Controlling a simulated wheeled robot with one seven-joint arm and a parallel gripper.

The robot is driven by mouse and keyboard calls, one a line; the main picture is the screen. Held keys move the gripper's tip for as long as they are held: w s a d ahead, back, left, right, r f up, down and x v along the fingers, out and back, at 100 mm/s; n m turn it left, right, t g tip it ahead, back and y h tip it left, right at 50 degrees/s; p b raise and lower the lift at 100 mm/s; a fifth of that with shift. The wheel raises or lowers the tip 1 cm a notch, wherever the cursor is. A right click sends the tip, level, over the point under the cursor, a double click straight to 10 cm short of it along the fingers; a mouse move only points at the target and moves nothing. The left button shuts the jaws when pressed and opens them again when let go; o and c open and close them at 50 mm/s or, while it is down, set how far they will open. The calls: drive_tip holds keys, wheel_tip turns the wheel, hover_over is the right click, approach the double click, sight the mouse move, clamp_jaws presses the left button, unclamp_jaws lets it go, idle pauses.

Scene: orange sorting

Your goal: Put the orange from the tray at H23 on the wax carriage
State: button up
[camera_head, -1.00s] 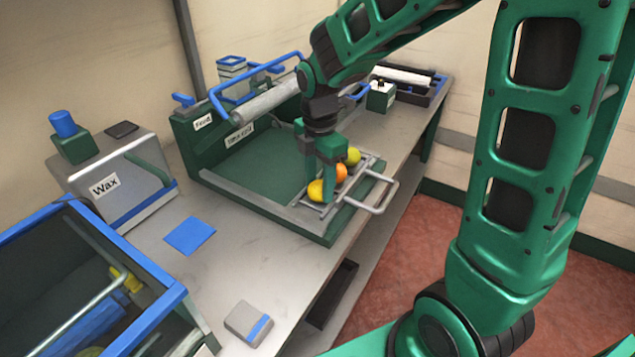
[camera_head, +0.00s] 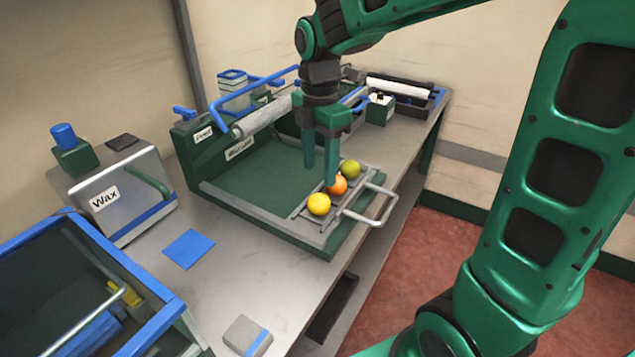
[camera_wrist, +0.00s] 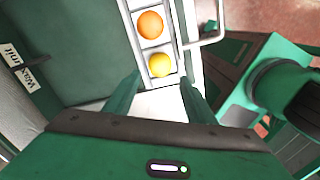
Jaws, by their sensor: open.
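The carriage (camera_head: 344,212), a grey metal frame with a looped handle, sits at the right side of the green unit, whose label (camera_wrist: 12,54) seems to read "Wax unit". Three fruits lie in a row in it: a yellow one (camera_head: 319,204) at the near end, an orange one (camera_head: 337,185) in the middle and a yellow-green one (camera_head: 350,169) at the far end. The wrist view shows the orange fruit (camera_wrist: 150,25) and the yellow one (camera_wrist: 160,64) in separate cells. My gripper (camera_head: 320,177) is open and empty, pointing down above the carriage. No H23 marking is legible.
A grey box labelled "Wax" (camera_head: 140,185) stands at the left. A blue-rimmed bin (camera_head: 165,305) is at the near left. A blue square (camera_head: 189,248) and a small grey block (camera_head: 247,335) lie on the bench. A roller tray (camera_head: 405,92) is at the back right.

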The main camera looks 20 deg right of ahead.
drive_tip(key=s+d+r+m, duration=0.2)
drive_tip(key=s+d+m, duration=0.7)
drive_tip(key=d+m, duration=0.25)
drive_tip(key=s+d+f+m, duration=0.2)
drive_tip(key=s+d+m, duration=0.1)
drive_tip(key=s+m, duration=0.4)
drive_tip(key=s+d+f+m, duration=0.3)
drive_tip(key=s+m, duration=0.4)
drive_tip(key=m, duration=0.1)
drive_tip(key=shift+s, duration=0.25)
drive_tip(key=shift+f+m, duration=0.1)
drive_tip(key=shift+m, duration=0.15)
drive_tip(key=shift+w+f, duration=0.25)
drive_tip(key=shift+w, duration=0.45)
